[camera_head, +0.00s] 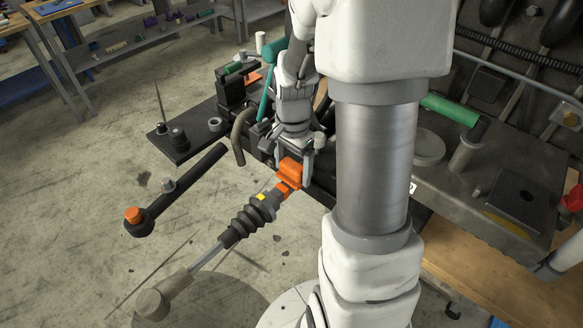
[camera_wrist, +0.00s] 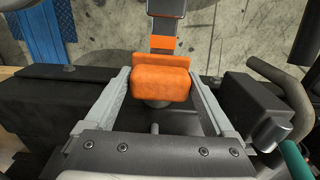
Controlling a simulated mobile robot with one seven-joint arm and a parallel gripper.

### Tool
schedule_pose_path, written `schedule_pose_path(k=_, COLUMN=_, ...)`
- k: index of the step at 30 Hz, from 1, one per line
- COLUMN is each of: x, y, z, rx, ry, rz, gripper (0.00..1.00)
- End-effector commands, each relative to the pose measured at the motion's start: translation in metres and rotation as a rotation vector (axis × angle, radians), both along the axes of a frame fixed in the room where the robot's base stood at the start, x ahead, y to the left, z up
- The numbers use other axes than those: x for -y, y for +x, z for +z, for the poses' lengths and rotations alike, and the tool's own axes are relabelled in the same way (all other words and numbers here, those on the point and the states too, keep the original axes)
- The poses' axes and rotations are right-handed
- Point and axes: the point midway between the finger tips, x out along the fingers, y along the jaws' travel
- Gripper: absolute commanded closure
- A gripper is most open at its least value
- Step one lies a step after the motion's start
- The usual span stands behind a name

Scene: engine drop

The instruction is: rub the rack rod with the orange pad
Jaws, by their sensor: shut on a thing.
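My gripper (camera_head: 294,178) points down near the middle of the head view, shut on the orange pad (camera_head: 290,169). In the wrist view the pad (camera_wrist: 160,84) sits between the two grey fingers of my gripper (camera_wrist: 158,80). A steering-rack assembly runs from just below the pad toward the lower left. It has an orange band and yellow mark, a black ribbed bellows (camera_head: 250,215), a bare shiny rack rod (camera_head: 205,257) and a grey round end (camera_head: 153,303). The pad is close to the assembly's upper end; I cannot tell whether they touch. The rod is bare and apart from the pad.
A black bar with an orange-capped joint (camera_head: 133,216) reaches out at the left. A dark bench (camera_head: 185,148) with fittings stands behind my gripper. A grey worktop (camera_head: 450,180) with a green cylinder (camera_head: 450,108) lies right. Open concrete floor (camera_head: 90,170) is at left.

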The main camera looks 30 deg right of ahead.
Motion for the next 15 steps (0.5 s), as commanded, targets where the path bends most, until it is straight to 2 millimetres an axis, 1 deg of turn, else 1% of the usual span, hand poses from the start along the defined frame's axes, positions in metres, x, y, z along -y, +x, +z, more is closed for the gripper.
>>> schedule_pose_path(k=5, x=0.0, y=0.0, z=0.008, rx=0.001, ry=0.0, rz=0.0, gripper=0.65)
schedule_pose_path(k=15, x=0.0, y=0.0, z=0.043, rx=0.001, ry=-0.001, rz=-0.001, gripper=0.65)
